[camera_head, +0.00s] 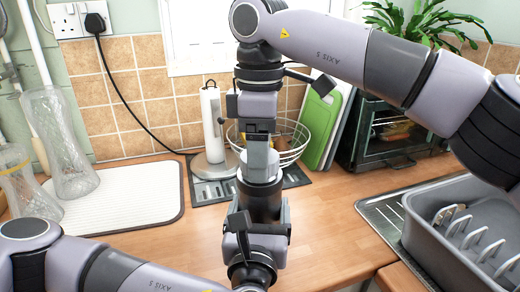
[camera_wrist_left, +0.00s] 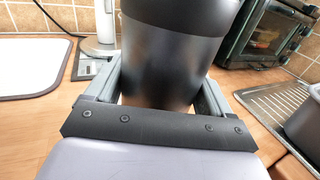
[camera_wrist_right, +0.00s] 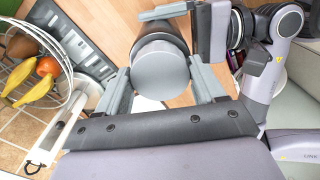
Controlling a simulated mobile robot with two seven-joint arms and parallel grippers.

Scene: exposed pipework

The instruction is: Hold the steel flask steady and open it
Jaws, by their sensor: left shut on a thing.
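The steel flask (camera_head: 266,203) stands upright above the worktop, dark with a black upper part. In the left wrist view its metallic body (camera_wrist_left: 170,72) fills the space between the fingers. My left gripper (camera_head: 256,240) is shut on the body, low in the head view. The round grey lid (camera_wrist_right: 160,74) faces the right wrist camera. My right gripper (camera_head: 258,160) comes down from above over the lid, its fingers open on either side of it. In the head view the near finger hides part of the lid.
A wire fruit basket (camera_head: 292,153) and a paper towel holder (camera_head: 213,128) stand behind. A white drying mat (camera_head: 135,199) with glass vases (camera_head: 58,140) lies left. A green board (camera_head: 325,128), a toaster oven (camera_head: 388,133) and a grey dish rack (camera_head: 440,200) are right. Front worktop is clear.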

